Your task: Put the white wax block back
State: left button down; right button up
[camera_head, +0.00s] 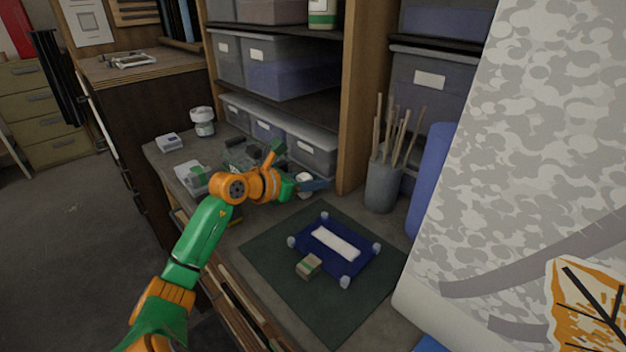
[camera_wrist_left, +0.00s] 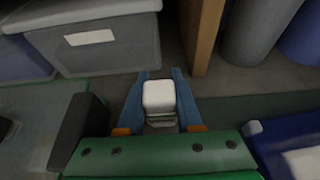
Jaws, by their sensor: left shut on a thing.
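The white wax block (camera_wrist_left: 158,95) sits between the blue fingers of my left gripper (camera_wrist_left: 160,100) in the left wrist view, with one finger on each side. In the head view my left gripper (camera_head: 312,185) is over the back of the bench, beside the wooden shelf post. Part of the white block (camera_head: 304,179) shows there behind the fingers. The gripper is shut on the block. I cannot tell whether the block touches the bench. My right gripper is not in view.
A dark green mat (camera_head: 290,290) bears a blue frame (camera_head: 350,262) with a white strip and clear corner posts. A small tan-and-green block (camera_head: 308,266) is beside it. A grey pot of sticks (camera_head: 382,186) stands right. Grey bins (camera_head: 312,150) line the back.

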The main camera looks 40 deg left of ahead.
pick_arm(q)
jog(key=c, duration=0.6)
grip_release()
jog(key=shift+f, duration=0.1)
jog(key=shift+r+p, duration=0.35)
jog(key=shift+s+a+b, duration=0.1)
jog(key=shift+s+b, duration=0.75)
jog(key=shift+s, duration=0.25)
jog(key=b+v, duration=0.1)
jog(key=v, duration=0.4)
jog(key=b+v, duration=0.1)
jog(key=v, duration=0.2)
jog(key=shift+s+r+b, duration=0.15)
jog(key=shift+r+b, duration=0.15)
jog(key=shift+r, duration=0.05)
jog(key=shift+s+r, duration=0.3)
jog(key=shift+s, duration=0.3)
